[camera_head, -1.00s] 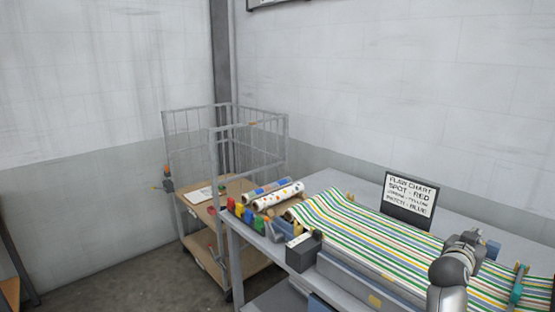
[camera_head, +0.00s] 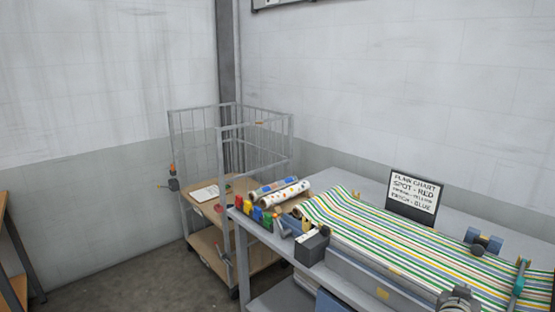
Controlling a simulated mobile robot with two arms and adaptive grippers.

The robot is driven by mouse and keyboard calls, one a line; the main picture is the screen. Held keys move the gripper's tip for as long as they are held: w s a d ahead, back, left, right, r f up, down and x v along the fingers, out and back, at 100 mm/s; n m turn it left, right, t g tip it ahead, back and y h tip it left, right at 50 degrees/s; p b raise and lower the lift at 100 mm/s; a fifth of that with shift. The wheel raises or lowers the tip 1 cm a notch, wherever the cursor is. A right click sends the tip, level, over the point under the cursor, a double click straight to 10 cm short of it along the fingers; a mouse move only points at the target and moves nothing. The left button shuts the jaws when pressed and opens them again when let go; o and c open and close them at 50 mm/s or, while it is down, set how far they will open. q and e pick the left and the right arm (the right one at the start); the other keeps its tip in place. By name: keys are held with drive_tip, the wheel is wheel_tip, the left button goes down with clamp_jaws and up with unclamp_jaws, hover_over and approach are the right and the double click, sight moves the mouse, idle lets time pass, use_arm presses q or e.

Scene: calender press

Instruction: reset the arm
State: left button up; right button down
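The cloth lies over the grey table and has green, yellow, blue and white stripes.
A black sign (camera_head: 414,196) stands behind the cloth. Patterned rolls (camera_head: 285,192), coloured blocks (camera_head: 256,214) and a dark box (camera_head: 311,247) sit at the table's left end. A wheeled cage cart (camera_head: 204,240) stands beyond. Floor at left is clear.

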drive_tip(key=s+a+f+n+g+y, duration=0.2)
drive_tip(key=s+a+f+n+y, duration=0.25)
drive_tip(key=s+a+f, duration=0.75)
drive_tip(key=s+a+f+n+g+y, duration=0.1)
drive_tip(key=s+a+n+g+y, duration=0.15)
drive_tip(key=s+a, duration=0.55)
drive_tip(key=s+a+f+n+g+y, duration=0.2)
drive_tip(key=s+a+y, duration=0.15)
drive_tip(key=s, duration=0.95)
wheel_tip(320, 180, down, 31)
drive_tip(key=g+b, duration=0.1)
drive_tip(key=b, duration=0.4)
use_arm(q)
wheel_tip(320, 180, down, 10)
drive_tip(key=b, duration=0.5)
drive_tip(key=shift+s+a, duration=0.2)
drive_tip(key=shift+s, duration=0.1)
use_arm(e)
drive_tip(key=s+d+f+g+h, duration=0.1)
drive_tip(key=s+d+f, duration=0.1)
drive_tip(key=s+f, duration=1.5)
wheel_tip(320, 180, down, 4)
drive_tip(key=shift+s+d+f, duration=0.1)
drive_tip(key=shift+s+d, duration=0.1)
drive_tip(key=shift+d, duration=0.1)
use_arm(q)
drive_tip(key=shift+c, duration=0.5)
use_arm(e)
drive_tip(key=shift+s, duration=0.1)
